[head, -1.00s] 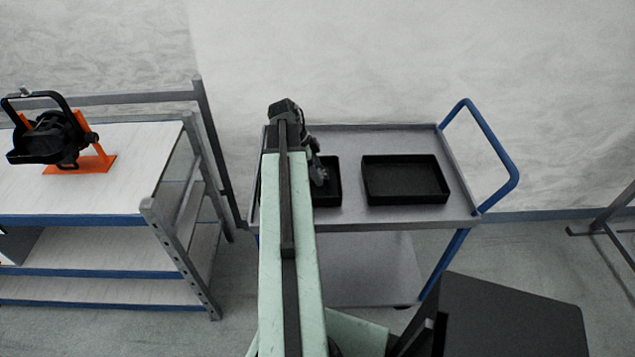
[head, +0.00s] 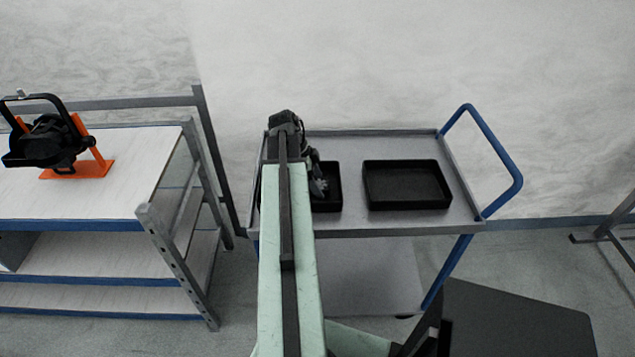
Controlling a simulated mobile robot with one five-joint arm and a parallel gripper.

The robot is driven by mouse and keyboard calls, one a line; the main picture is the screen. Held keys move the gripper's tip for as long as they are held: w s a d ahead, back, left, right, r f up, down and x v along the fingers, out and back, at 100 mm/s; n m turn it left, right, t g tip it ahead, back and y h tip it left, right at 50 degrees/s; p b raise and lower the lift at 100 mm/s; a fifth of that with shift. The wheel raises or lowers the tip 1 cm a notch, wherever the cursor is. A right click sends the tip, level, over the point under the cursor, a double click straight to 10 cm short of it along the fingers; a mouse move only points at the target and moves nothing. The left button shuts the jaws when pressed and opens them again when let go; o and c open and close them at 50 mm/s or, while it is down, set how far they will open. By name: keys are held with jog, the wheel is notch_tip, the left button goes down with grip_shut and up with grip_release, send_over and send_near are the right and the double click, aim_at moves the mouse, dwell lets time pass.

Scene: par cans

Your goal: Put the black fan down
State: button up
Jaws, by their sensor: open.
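My arm reaches forward over the grey trolley (head: 345,220), and my gripper (head: 319,186) is at the left black tray (head: 336,190). The gripper is open, but its fingers are small and partly covered by my own arm. I cannot make out a black fan for certain; the inside of the left tray is dark and its left part is hidden behind my arm. The right black tray (head: 407,206) looks empty.
A workbench (head: 120,190) on the left holds a black par can (head: 42,142) on an orange stand (head: 90,169). The trolley has a blue handle (head: 505,160) on its right. Bare trolley top shows around the right tray.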

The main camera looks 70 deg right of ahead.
jog(key=p+v, duration=1.1)
jog(key=v, duration=0.1)
jog(key=w+a+f+n+t, duration=0.1)
jog(key=w+a+n+t, duration=0.2)
jog(key=w+a+n, duration=2.05)
jog(key=a, duration=0.8)
jog(key=w+a+n+y, duration=0.1)
jog(key=w+a+n, duration=0.3)
jog(key=a, duration=0.8)
jog(key=w+a+n+t, duration=0.1)
jog(key=w+a+n, duration=0.2)
jog(key=a, duration=0.9)
jog(key=shift+w+a+f+n+y, duration=0.15)
jog(key=shift+a+f+n+y, duration=0.15)
jog(key=shift+n, duration=0.45)
jog(key=shift+d, duration=0.1)
